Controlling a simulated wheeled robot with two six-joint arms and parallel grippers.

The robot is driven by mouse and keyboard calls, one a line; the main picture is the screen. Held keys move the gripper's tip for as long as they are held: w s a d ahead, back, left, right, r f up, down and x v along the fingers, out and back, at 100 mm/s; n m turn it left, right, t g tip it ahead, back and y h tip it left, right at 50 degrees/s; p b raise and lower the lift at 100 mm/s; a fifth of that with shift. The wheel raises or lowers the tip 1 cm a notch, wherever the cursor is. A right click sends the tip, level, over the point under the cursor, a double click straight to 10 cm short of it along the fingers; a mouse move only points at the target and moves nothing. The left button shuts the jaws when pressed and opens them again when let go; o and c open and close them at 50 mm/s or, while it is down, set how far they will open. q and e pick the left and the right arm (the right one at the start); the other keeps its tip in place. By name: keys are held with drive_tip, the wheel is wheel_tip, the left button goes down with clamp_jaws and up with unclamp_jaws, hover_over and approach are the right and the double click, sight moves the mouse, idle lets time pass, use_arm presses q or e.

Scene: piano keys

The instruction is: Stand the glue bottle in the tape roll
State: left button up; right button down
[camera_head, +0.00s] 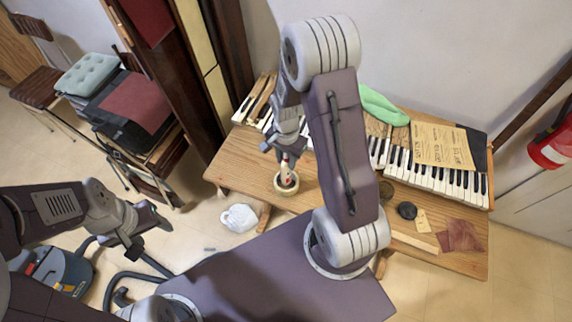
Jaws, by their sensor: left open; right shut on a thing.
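The tape roll (277,189) is a pale ring lying flat near the front left of the wooden table (235,172). The glue bottle (286,173), small and light with a reddish part, is about upright over the ring. Its lower end shows within the ring's outline; I cannot tell whether it rests on the table. My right gripper (286,155) is shut on the bottle's top from above, and its fingers partly hide it. My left gripper (152,226) is open and empty, off the table to the left.
Piano keys (440,178) line the table's back, with a green cloth (383,105) and a printed sheet (443,146) there. A black disc (407,210) and brown leather (461,236) lie at right. My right arm hides the table's middle. A white bundle (240,217) is beyond the front edge.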

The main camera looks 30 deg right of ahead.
sight(287, 167)
drive_tip(key=shift+f, duration=0.15)
wheel_tip(287, 167, down, 4)
drive_tip(key=shift+r, duration=0.15)
drive_tip(key=shift+w, duration=0.1)
drive_tip(key=shift+f, duration=0.2)
drive_tip(key=c, duration=1.3)
unclamp_jaws()
drive_tip(key=shift+o, duration=1.3)
